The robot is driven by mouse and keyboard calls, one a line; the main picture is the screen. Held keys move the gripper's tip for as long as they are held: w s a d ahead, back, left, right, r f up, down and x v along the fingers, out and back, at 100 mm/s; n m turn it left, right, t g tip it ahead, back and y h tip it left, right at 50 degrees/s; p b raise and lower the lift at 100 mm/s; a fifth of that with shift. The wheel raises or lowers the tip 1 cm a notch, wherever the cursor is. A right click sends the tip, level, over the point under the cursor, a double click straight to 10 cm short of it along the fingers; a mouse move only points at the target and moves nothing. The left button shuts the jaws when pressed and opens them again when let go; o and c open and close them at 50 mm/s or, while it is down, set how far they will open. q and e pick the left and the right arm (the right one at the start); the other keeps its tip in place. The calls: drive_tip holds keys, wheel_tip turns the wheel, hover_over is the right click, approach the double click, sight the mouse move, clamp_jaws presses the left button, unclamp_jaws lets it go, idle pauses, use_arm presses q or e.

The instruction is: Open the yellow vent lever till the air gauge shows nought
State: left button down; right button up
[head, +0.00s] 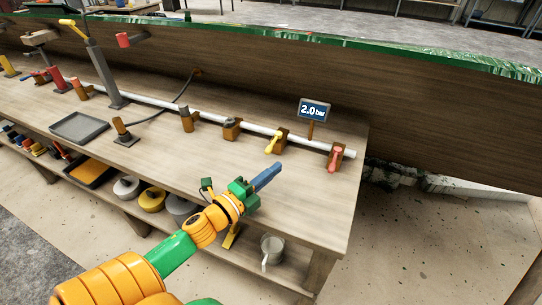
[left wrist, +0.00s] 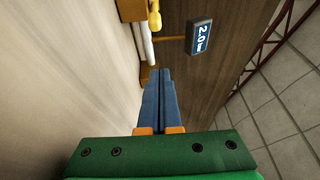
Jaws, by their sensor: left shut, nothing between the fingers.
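The yellow vent lever (head: 272,143) sits on a brown valve block on the white pipe along the back of the bench. It also shows at the top of the left wrist view (left wrist: 155,18). The air gauge (head: 313,110) is a small dark display on a post behind the pipe and reads 2.0 bar; it also shows in the left wrist view (left wrist: 199,36). My left gripper (head: 268,177) is shut and empty, with its blue fingers above the bench, in front of the lever and apart from it. My right gripper is not in view.
A red lever (head: 335,158) is at the pipe's right end. More valve blocks (head: 187,120) line the pipe (head: 210,115) to the left. A grey tray (head: 79,128) lies on the bench (head: 200,160). A lower shelf holds a metal mug (head: 272,250). The right front of the bench top is clear.

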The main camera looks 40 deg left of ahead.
use_arm(q)
drive_tip(key=w, duration=0.4)
drive_tip(key=shift+w+d+f, duration=0.1)
drive_tip(key=shift+d, duration=0.1)
drive_tip(key=shift+s+a, duration=0.15)
drive_tip(key=shift+a, duration=0.85)
drive_tip(key=shift+s+a, duration=0.15)
drive_tip(key=shift+a, duration=0.8)
